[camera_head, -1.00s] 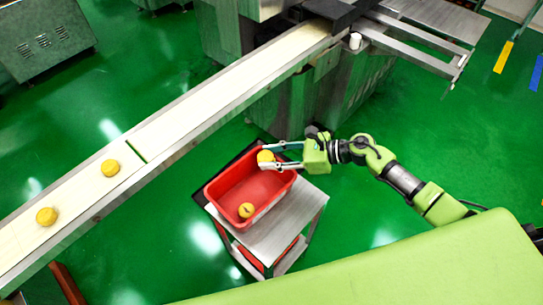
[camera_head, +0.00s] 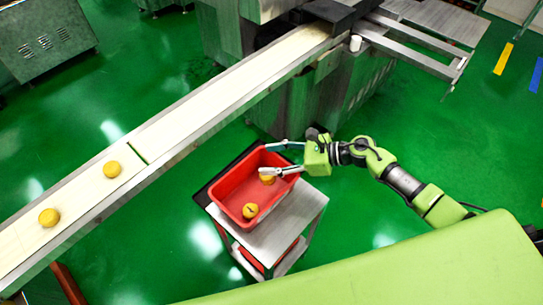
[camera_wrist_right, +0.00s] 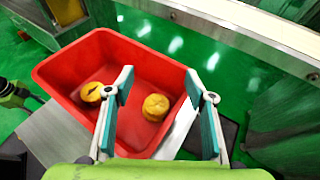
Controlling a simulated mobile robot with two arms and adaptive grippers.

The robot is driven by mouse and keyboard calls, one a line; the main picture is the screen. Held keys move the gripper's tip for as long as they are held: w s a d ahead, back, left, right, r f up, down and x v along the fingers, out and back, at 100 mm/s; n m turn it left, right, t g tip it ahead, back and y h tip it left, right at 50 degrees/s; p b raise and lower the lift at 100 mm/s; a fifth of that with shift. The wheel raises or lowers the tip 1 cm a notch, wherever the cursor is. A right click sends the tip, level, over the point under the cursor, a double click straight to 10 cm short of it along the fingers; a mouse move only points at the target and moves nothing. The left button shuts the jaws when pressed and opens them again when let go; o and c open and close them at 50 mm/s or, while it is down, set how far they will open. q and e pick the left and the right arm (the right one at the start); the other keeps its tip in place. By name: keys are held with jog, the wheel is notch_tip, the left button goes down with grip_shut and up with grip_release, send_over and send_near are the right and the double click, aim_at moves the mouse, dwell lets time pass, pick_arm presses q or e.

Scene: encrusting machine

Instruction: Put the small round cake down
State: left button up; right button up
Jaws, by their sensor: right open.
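A small round yellow cake (camera_head: 267,180) lies in the red crate (camera_head: 228,223), partly hidden by a finger of my right gripper (camera_head: 271,158). In the right wrist view the cake (camera_wrist_right: 155,107) rests on the floor of the crate (camera_wrist_right: 75,62), near its right wall. The fingers of my right gripper (camera_wrist_right: 158,80) are spread wide, one on each side of the cake and apart from it. A second yellow cake (camera_head: 250,210) lies in the crate, and shows at left in the wrist view (camera_wrist_right: 91,92).
The crate stands on a metal cart (camera_head: 290,222). A pale conveyor belt (camera_head: 190,115) with two more cakes, one here (camera_head: 112,169) and one nearer (camera_head: 49,217), runs diagonally beside it. A machine (camera_head: 290,95) stands behind. Green floor is open at right.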

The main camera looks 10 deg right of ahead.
pick_arm(q)
jog(key=shift+f+b, duration=1.3)
jog(key=shift+b, duration=0.5)
pick_arm(e)
jog(key=v, duration=1.2)
jog(key=shift+r, duration=0.2)
